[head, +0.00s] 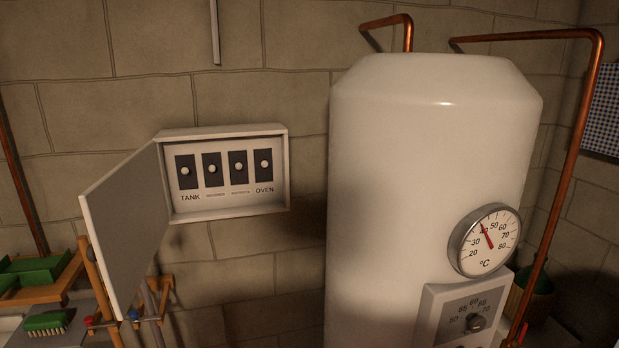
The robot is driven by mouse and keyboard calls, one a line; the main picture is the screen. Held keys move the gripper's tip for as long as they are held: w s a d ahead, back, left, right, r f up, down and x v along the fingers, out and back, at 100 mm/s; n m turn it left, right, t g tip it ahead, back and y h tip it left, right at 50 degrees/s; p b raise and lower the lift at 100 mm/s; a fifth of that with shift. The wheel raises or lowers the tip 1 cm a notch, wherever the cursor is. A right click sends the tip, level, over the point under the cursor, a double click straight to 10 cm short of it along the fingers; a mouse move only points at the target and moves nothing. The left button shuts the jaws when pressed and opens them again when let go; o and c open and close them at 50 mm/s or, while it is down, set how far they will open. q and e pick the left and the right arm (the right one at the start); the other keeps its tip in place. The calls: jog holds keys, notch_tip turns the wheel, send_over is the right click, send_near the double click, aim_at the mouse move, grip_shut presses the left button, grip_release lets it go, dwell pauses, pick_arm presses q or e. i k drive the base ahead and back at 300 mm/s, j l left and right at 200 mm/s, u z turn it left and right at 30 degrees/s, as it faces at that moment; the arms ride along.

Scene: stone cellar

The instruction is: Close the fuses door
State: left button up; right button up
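The white fuse box (230,209) is fixed to the stone wall left of the middle in the head view. Its door (125,225) is hinged on the box's left side and stands wide open, swung out to the left and towards me. Inside the box, a row of several dark switches with round pale knobs (239,167) is exposed, with labels including TANK and OVEN. The two middle labels are too small to read surely. Neither of my grippers shows in this view.
A large white tank (415,170) with a round thermometer (486,240) and a dial panel (470,318) stands right of the box. Copper pipes (572,130) run beside it. Below the door are a green brush (46,321) and wooden rack (150,300).

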aim_at(125, 213)
jog(key=k+j, duration=0.1)
jog(key=j, duration=0.5)
jog(key=k+j, duration=0.1)
jog(key=j, duration=1.1)
jog(key=k+u, duration=0.05)
jog(key=k, duration=0.05)
